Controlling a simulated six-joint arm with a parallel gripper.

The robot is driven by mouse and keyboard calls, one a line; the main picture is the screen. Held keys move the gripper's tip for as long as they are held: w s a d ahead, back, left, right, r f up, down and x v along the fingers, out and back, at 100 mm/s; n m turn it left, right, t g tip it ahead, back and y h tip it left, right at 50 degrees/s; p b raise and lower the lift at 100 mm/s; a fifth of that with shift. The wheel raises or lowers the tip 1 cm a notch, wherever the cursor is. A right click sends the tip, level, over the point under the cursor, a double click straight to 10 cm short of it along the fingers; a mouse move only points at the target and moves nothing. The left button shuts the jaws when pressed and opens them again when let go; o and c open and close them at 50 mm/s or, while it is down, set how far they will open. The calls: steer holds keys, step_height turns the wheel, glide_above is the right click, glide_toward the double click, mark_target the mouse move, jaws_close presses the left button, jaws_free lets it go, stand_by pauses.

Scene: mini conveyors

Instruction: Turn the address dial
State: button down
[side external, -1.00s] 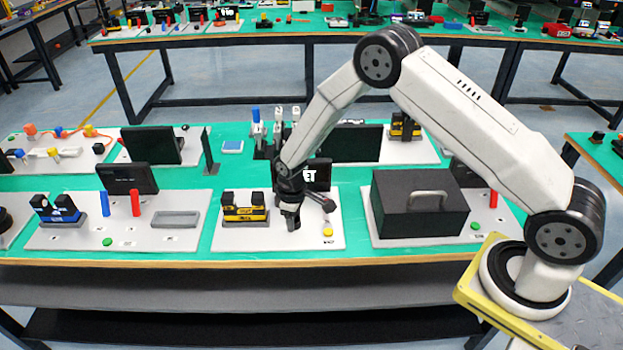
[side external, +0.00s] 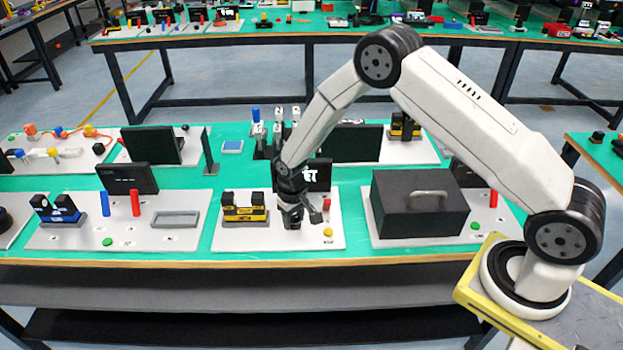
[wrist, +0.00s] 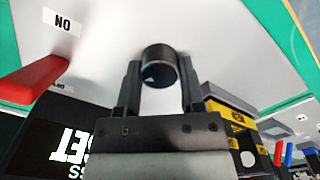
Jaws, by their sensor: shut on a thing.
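The address dial (wrist: 159,66) is a short black knob with a small white mark, standing on a light panel. In the wrist view my gripper (wrist: 160,78) has one finger on each side of it, shut on it. In the side view my gripper (side external: 292,221) points down at the panel (side external: 262,239), and the dial is mostly hidden by the fingers. A black screen (wrist: 60,150) with white lettering, partly cut off, shows in the wrist view; it stands behind my gripper in the side view (side external: 322,177).
A yellow-and-black block (side external: 244,207) stands close left of my gripper. A yellow button (side external: 328,232) is at its right. A red lever (wrist: 40,82) and an ON label (wrist: 62,21) show in the wrist view. A large black box (side external: 420,204) stands further right.

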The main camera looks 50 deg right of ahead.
mark_target(294, 219)
steer(key=shift+r, duration=0.1)
steer(key=shift+c, duration=1)
jaws_free()
steer(key=shift+r, duration=3.85)
